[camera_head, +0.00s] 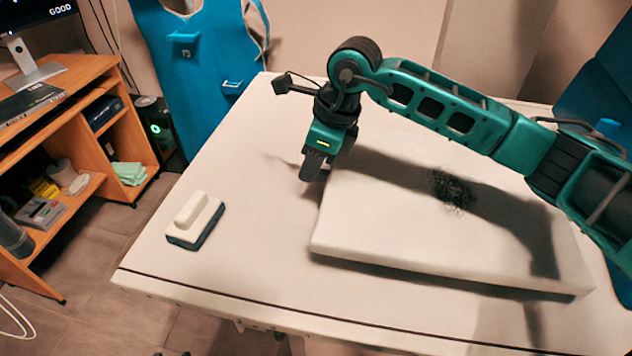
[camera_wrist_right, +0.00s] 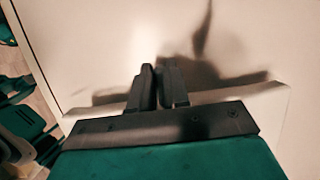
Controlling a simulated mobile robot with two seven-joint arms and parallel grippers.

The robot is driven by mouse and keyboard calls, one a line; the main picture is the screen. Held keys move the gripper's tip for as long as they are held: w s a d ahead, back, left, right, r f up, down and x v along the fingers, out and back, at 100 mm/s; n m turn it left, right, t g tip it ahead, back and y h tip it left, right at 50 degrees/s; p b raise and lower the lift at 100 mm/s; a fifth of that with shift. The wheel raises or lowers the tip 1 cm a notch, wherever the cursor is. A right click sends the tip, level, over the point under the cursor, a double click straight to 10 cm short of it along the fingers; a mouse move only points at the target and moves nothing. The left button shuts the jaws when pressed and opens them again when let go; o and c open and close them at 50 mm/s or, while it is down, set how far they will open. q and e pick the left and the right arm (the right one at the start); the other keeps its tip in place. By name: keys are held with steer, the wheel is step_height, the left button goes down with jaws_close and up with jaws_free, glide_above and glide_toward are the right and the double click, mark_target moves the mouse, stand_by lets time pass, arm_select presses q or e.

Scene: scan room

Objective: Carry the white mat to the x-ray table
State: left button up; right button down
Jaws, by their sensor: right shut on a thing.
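The white mat (camera_head: 400,238) is a thick pale slab over the right part of the white-topped table (camera_head: 262,215), which looks like the x-ray table. A dark speckled patch (camera_head: 452,190) marks its upper face. A shadow runs under its front edge; I cannot tell whether it rests flat or is slightly raised. My right gripper (camera_head: 314,170) points down at the mat's left edge and is shut on it. In the right wrist view the dark fingers (camera_wrist_right: 155,86) are close together, and the grip itself is hard to see. My left gripper is not in view.
A white and dark-blue brush-like block (camera_head: 196,218) sits on the table's left part, apart from the mat. A blue apron (camera_head: 205,75) hangs behind. A wooden desk (camera_head: 85,75) with shelves stands at the left. Bare tabletop lies between block and mat.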

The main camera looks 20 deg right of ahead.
step_height(320, 180, down, 4)
steer(key=shift+b, duration=1)
steer(key=shift+r, duration=0.15)
steer(key=c, duration=1.4)
jaws_free()
steer(key=o, duration=0.3)
steer(key=shift+d+r, duration=0.15)
steer(key=shift+r, duration=0.3)
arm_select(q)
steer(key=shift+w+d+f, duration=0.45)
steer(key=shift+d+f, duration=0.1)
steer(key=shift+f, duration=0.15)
arm_select(e)
steer(key=v, duration=1.1)
steer(key=shift+s, duration=0.1)
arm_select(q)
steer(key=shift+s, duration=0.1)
